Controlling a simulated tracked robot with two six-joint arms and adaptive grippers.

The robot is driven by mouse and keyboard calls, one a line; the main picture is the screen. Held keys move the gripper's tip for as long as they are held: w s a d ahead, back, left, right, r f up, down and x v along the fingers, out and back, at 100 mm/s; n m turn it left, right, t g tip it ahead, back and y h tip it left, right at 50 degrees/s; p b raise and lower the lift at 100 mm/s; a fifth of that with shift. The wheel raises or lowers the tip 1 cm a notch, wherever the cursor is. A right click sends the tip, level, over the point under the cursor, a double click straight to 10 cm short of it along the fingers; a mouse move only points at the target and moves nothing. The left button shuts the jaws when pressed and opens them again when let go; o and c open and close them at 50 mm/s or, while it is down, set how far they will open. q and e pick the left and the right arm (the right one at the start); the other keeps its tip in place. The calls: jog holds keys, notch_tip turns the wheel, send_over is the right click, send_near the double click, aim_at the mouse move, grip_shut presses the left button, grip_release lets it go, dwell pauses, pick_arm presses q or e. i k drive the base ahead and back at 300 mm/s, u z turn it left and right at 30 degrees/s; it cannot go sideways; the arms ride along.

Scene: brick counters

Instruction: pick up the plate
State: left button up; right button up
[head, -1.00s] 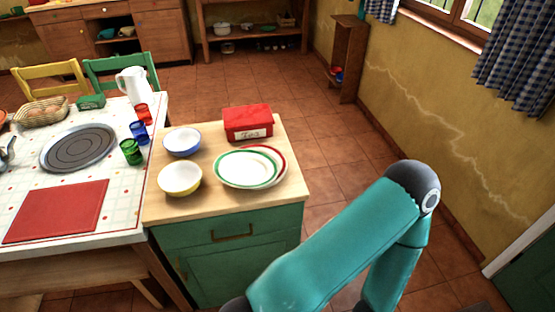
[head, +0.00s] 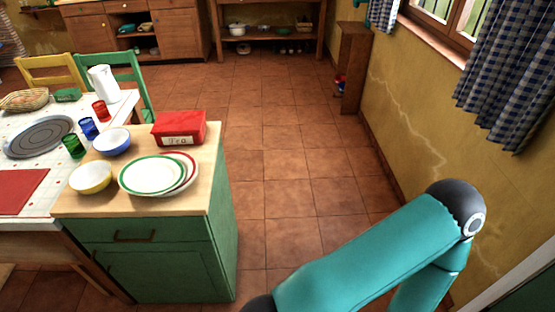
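A white plate with a green rim (head: 153,174) lies on top of a white plate with a red rim (head: 190,169). Both rest on the wooden top of the green cabinet (head: 120,203), near its front right part. The green-rimmed plate covers most of the red-rimmed one. My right arm crosses the lower right of the head view, over the floor and well apart from the plates. Its gripper is outside the view. My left arm and gripper do not show.
A red tea box (head: 179,128) stands right behind the plates. A blue bowl (head: 112,141) and a yellow bowl (head: 91,177) are to their left. The white table (head: 48,185) with several glasses adjoins the cabinet's left side. The tiled floor (head: 290,165) to the right is clear.

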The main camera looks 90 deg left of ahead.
aim_at(151, 175)
jog(key=z, duration=0.1)
jog(key=i, duration=1.3)
jog(key=u, duration=2.45)
jog(key=i, duration=0.25)
jog(key=u, duration=1.85)
jog(key=k, duration=0.6)
jog(key=u, duration=0.4)
jog(key=i, duration=1.65)
jog(key=z, duration=0.4)
